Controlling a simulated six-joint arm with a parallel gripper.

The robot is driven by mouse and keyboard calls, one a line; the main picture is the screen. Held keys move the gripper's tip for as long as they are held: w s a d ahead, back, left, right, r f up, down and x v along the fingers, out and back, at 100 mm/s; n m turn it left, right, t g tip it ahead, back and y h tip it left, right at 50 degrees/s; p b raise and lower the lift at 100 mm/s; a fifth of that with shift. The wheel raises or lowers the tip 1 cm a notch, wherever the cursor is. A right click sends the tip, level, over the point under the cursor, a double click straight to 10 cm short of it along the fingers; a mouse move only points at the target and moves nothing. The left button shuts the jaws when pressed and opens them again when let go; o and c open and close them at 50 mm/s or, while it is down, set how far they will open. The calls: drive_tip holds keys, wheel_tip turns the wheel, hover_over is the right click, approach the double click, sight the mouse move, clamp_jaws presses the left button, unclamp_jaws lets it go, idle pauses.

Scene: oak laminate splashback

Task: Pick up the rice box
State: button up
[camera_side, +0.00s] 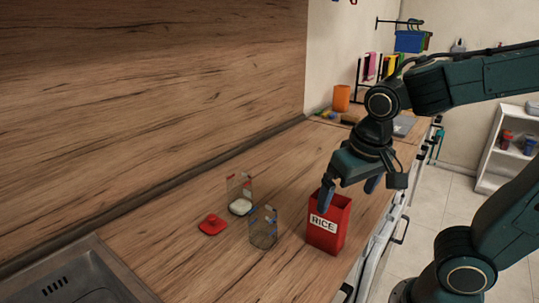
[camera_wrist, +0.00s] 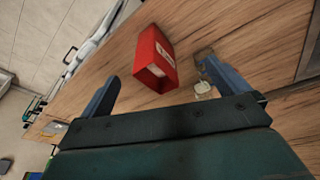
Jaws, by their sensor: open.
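The rice box (camera_side: 326,238) is red with a white RICE label and stands upright on the wooden counter, right of the middle in the side view. It also shows in the wrist view (camera_wrist: 152,62), ahead of the fingers and near the middle. My gripper (camera_side: 348,192) is above the box's top, with one finger in front of the box's upper part in the side view. The fingers are apart and nothing is held between them. In the wrist view my gripper (camera_wrist: 160,85) has one finger on each side of the picture. I cannot tell whether a finger touches the box.
A clear container with blue clips (camera_side: 263,228) stands just left of the box. Another clear container with white contents (camera_side: 240,194) and a red lid (camera_side: 212,225) are farther left. A sink (camera_side: 75,282) is at bottom left. An orange cup (camera_side: 341,98) stands far back.

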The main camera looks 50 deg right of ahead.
sight(323, 221)
drive_tip(key=w+f+m+g+h, duration=0.2)
drive_tip(key=f+m, duration=0.1)
drive_tip(key=w+f+m+h, duration=0.1)
drive_tip(key=f+m, duration=0.1)
drive_tip(key=shift+g, duration=0.4)
drive_tip(key=h, duration=0.1)
drive_tip(key=f+m, duration=0.1)
drive_tip(key=m+h, duration=0.1)
drive_tip(key=shift+w+a+f+g+h, duration=0.25)
drive_tip(key=shift+w+f+g+h, duration=0.05)
drive_tip(key=shift+w+f+g, duration=0.1)
drive_tip(key=shift+w+a+f+m+h, duration=0.1)
drive_tip(key=shift+w+f+m+h, duration=0.1)
drive_tip(key=shift+f+m+h, duration=0.4)
drive_tip(key=shift+w+a+f+m+h, duration=0.1)
drive_tip(key=shift+w+f+m+h, duration=0.1)
drive_tip(key=shift+m+h, duration=0.35)
drive_tip(key=shift+w+a+f+m+h, duration=0.1)
drive_tip(key=shift+f+m+h, duration=0.1)
drive_tip(key=shift+m+h, duration=0.3)
drive_tip(key=shift+w+a+f+m+h, duration=0.1)
drive_tip(key=shift+a+f+m+h, duration=0.1)
drive_tip(key=shift+m+h, duration=0.25)
drive_tip(key=shift+w+a+f+m+h, duration=0.1)
drive_tip(key=shift+f+m+h, duration=0.1)
drive_tip(key=shift+h, duration=0.4)
drive_tip(key=shift+w+a+f+m+t+h, duration=0.15)
drive_tip(key=shift+a+m+t+h, duration=0.3)
drive_tip(key=shift+m+h, duration=0.4)
drive_tip(key=shift+d, duration=0.15)
